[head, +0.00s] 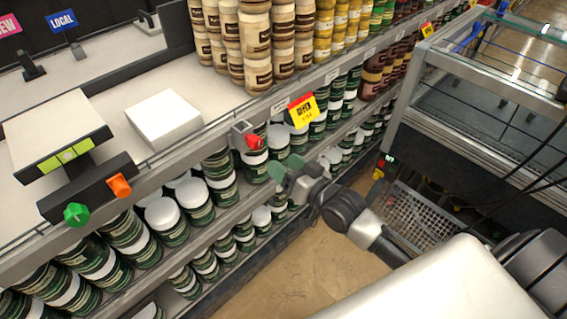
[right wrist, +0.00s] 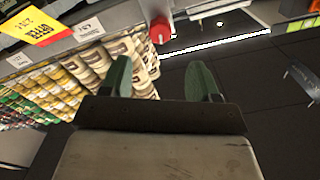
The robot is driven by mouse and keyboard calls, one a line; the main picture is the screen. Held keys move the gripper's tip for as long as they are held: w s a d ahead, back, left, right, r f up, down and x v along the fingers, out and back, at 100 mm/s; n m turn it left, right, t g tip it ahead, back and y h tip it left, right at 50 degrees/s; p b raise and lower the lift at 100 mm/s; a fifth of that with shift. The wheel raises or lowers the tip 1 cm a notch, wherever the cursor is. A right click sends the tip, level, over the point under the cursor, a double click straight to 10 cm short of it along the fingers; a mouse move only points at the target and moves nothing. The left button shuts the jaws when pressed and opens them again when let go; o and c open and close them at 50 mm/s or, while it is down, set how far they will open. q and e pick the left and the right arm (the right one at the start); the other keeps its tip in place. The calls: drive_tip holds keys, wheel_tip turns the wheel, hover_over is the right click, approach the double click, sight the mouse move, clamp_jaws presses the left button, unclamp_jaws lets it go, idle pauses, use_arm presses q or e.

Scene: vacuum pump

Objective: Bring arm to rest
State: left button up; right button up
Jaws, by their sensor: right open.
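My right gripper (head: 285,170) is in front of the shelf's edge, with its green fingers pointing to the shelf. In the right wrist view its two fingers (right wrist: 162,80) stand apart with nothing between them. A red knob (head: 253,141) sits on a small grey mount at the shelf edge, a little above and left of the gripper. The knob also shows beyond the fingers in the right wrist view (right wrist: 160,30), apart from them. My left gripper is not in view.
A black device with an orange knob (head: 119,186) and a green knob (head: 76,214) stands at the left. A white box (head: 163,119) lies on the counter. Shelves of jars (head: 220,175) run close to the gripper. A grey basket (head: 405,215) and a glass-topped case (head: 490,95) are at right.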

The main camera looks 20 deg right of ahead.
drive_tip(key=s+d+f+g+h, duration=0.1)
drive_tip(key=d+f+g+h, duration=0.1)
drive_tip(key=f, duration=0.8)
drive_tip(key=s+d+f+g+h, duration=0.1)
drive_tip(key=d+f+g, duration=0.1)
drive_tip(key=f, duration=0.7)
drive_tip(key=s+f+g+h, duration=0.1)
drive_tip(key=s+f+g, duration=0.2)
drive_tip(key=s+f, duration=0.7)
drive_tip(key=s+f+n+g+h, duration=0.1)
drive_tip(key=s+f+g, duration=0.3)
drive_tip(key=s+f, duration=0.6)
wheel_tip(320, 180, down, 5)
drive_tip(key=shift+s+d+r+h, duration=0.2)
drive_tip(key=shift+s+d+h, duration=0.05)
drive_tip(key=shift+d+h, duration=0.1)
drive_tip(key=s+f+g, duration=0.1)
drive_tip(key=s+f, duration=0.1)
drive_tip(key=s, duration=0.4)
drive_tip(key=s+a+f+n+g, duration=0.1)
drive_tip(key=s+f+g, duration=0.1)
drive_tip(key=s, duration=0.4)
drive_tip(key=s+a+f+n+g, duration=0.1)
drive_tip(key=s+f+g, duration=0.1)
drive_tip(key=s, duration=0.4)
drive_tip(key=shift+s+a+f+h, duration=0.1)
drive_tip(key=shift+s+f+h, duration=0.15)
drive_tip(key=shift+f, duration=0.25)
drive_tip(key=shift+c, duration=0.2)
